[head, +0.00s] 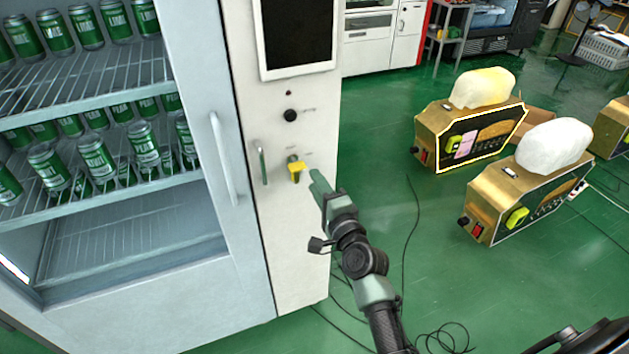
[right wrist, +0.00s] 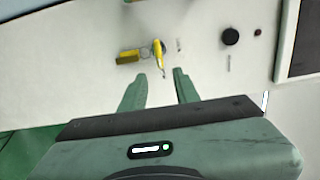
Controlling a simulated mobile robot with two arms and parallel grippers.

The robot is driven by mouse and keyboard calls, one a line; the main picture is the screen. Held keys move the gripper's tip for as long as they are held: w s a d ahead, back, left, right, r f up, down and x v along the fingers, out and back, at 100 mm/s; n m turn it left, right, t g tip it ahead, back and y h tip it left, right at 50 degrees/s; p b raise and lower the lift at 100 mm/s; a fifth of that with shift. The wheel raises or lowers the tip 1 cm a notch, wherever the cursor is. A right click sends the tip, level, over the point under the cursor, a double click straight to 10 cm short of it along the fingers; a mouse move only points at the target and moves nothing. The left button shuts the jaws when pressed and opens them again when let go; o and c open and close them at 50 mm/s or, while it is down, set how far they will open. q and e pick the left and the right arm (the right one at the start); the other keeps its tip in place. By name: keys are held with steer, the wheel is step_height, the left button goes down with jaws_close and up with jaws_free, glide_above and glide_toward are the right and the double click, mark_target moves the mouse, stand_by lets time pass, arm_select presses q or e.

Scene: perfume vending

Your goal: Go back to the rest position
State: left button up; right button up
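My right gripper (head: 320,184) is in front of the white control panel (head: 292,225) of the vending machine, close to a small yellow piece (head: 297,168) on that panel. In the right wrist view my right gripper (right wrist: 160,84) has its two green fingers apart, with nothing between them. The yellow piece (right wrist: 158,48) shows just beyond the fingertips there, with a gap. A second yellow piece (right wrist: 128,58) is left of it. My left gripper is not in view.
The glass door (head: 200,110) of the can cabinet is left of the panel, with several green cans behind it. A dark screen (head: 297,35) is above. Gold boxes with white lumps (head: 470,135) stand at the right. Cables lie on the green floor (head: 450,270).

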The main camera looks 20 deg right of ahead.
stand_by(0.3)
steer(key=s+a+f+n+g, duration=0.25)
steer(key=s+f, duration=0.25)
steer(key=f, duration=0.7)
steer(key=s+a+f+n+g+y, duration=0.1)
steer(key=s+f+n+g, duration=0.4)
steer(key=f, duration=0.8)
steer(key=s+a+f+n+g, duration=0.1)
steer(key=s+f+n+g, duration=0.15)
steer(key=s+f, duration=0.65)
steer(key=s+d+f+n+g, duration=0.2)
steer(key=s+f, duration=0.5)
steer(key=s, duration=0.4)
steer(key=s+d+f+n+g+h, duration=0.1)
steer(key=s+f+n, duration=0.4)
steer(key=s, duration=0.6)
steer(key=s+d+f+n+g, duration=0.2)
steer(key=s+f+n+g, duration=0.1)
steer(key=s+f, duration=0.7)
steer(key=shift+s+d+g+h, duration=0.35)
steer(key=shift+s+g, duration=0.15)
steer(key=shift+s, duration=0.6)
